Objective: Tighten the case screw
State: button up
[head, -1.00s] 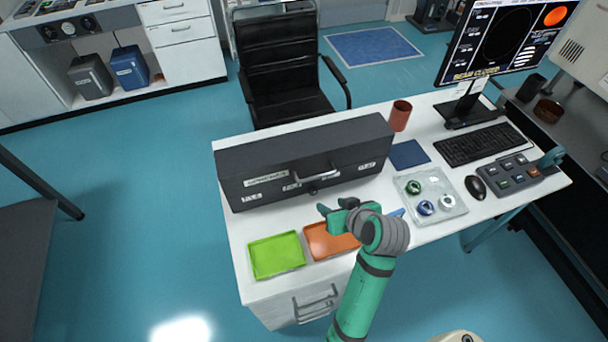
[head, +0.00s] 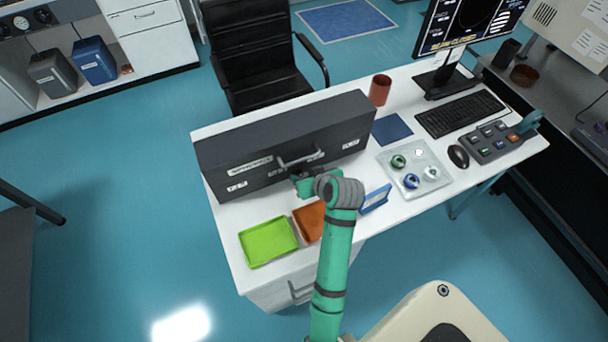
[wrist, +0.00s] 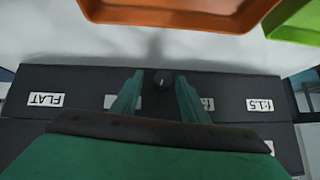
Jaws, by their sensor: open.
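The long dark grey case (head: 225,165) stands on the white desk, with a grey handle and white labels on its front. It fills the middle of the wrist view, its labels upside down, one reading FLAT (wrist: 45,100). The case screw, a small dark round knob (wrist: 163,80), sticks out from the case front. My gripper (wrist: 160,95) is open, with one green finger on each side of the knob as seen by the wrist camera. I cannot tell whether a finger touches it. In the head view my gripper (head: 304,185) is close to the case front and hides the knob.
A green tray (head: 268,243) and an orange tray (head: 308,222) lie in front of the case. A blue-framed item (head: 376,198), a clear tray of round parts (head: 433,160), a blue mat (head: 391,129) and a red cup (head: 380,89) are to the right.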

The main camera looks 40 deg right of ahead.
jog(key=shift+w+a+f, duration=0.15)
jog(key=shift+w+a, duration=0.05)
jog(key=shift+a, duration=0.05)
grip_shut()
jog(key=shift+a+n+h, duration=0.2)
jog(key=shift+n+h, duration=0.3)
jog(key=shift+h, duration=0.2)
jog(key=shift+w+g+h, duration=0.15)
jog(key=shift+g+h, duration=0.15)
jog(key=shift+h, duration=0.2)
jog(key=shift+d, duration=0.15)
grip_release()
jog(key=shift+a, duration=0.2)
